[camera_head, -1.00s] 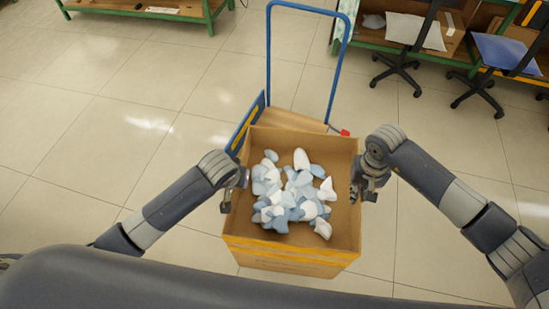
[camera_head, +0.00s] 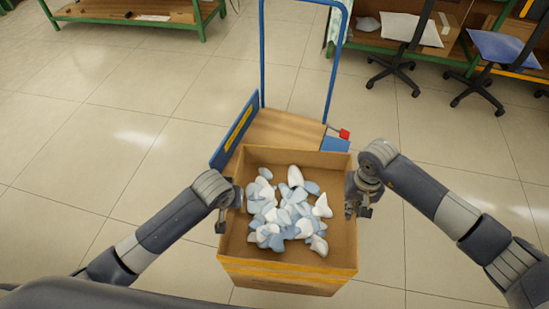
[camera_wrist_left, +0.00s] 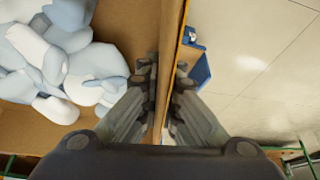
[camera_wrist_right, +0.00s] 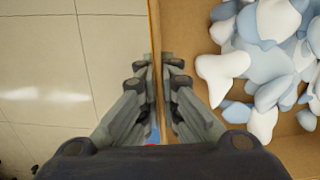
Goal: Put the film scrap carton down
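The film scrap carton (camera_head: 288,265) is an open brown cardboard box with a yellow band, full of white and pale blue film scraps (camera_head: 289,210). It is between my two arms in the head view. My left gripper (camera_wrist_left: 165,90) is shut on the carton's left wall, one finger inside and one outside. My right gripper (camera_wrist_right: 160,85) is shut on the right wall the same way. In the head view the left gripper (camera_head: 228,205) and right gripper (camera_head: 360,200) sit at opposite side walls. The carton's underside is hidden.
A trolley with a wooden deck (camera_head: 280,128), blue handle (camera_head: 262,60) and blue side panel (camera_head: 235,130) stands just beyond the carton. Green-framed benches (camera_head: 140,18) and office chairs (camera_head: 394,70) are at the back. Tiled floor (camera_head: 90,150) is clear on the left.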

